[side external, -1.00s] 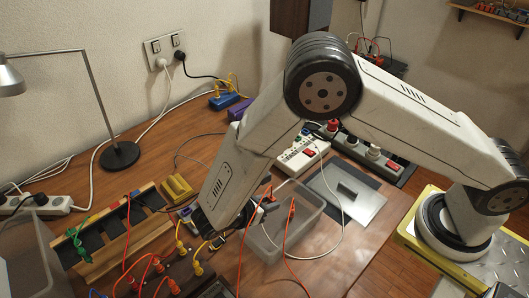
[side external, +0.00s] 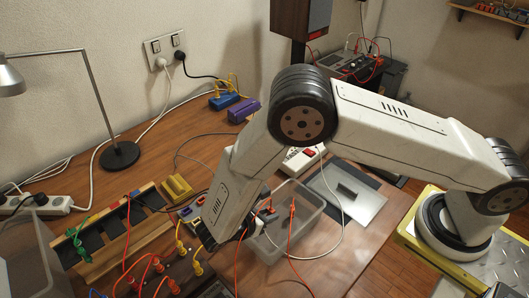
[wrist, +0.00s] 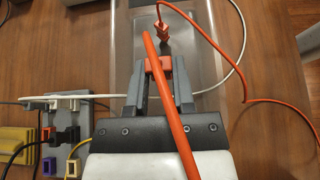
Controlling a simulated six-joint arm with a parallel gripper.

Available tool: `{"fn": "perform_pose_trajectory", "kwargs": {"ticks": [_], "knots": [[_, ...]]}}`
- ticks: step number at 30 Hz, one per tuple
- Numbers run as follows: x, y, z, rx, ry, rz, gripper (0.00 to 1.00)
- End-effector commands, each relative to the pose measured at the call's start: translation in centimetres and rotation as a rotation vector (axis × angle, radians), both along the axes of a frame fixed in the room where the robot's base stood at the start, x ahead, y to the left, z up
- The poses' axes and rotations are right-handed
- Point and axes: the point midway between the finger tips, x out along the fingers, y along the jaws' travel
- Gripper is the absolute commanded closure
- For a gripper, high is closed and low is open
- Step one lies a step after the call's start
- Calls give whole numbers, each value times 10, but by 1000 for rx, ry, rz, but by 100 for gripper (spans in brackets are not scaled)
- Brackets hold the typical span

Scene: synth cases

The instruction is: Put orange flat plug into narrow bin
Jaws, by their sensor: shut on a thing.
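An orange flat plug (wrist: 158,64) sits between the fingertips of my gripper (wrist: 158,80) in the wrist view. A thick orange cable runs from near it back across the gripper. In the side view my gripper (side external: 264,209) is over the left part of a clear grey bin (side external: 310,222), partly hidden by my wrist. The bin also shows under the fingers in the wrist view (wrist: 124,42). A second orange plug with a cable (wrist: 161,31) is ahead of the fingertips, over the bin; I cannot tell its height.
A wooden rack with dark slots (side external: 110,235) and several yellow and red plugs (side external: 165,270) are to the left. A white cable (wrist: 235,75) loops beside the bin. A power strip (side external: 303,158) is behind.

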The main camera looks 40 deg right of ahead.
Motion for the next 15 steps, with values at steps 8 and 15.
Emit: {"fn": "perform_pose_trajectory", "kwargs": {"ticks": [8,15], "knots": [[0,0,-2,0,0,0,100],[0,0,-2,0,0,0,28]]}}
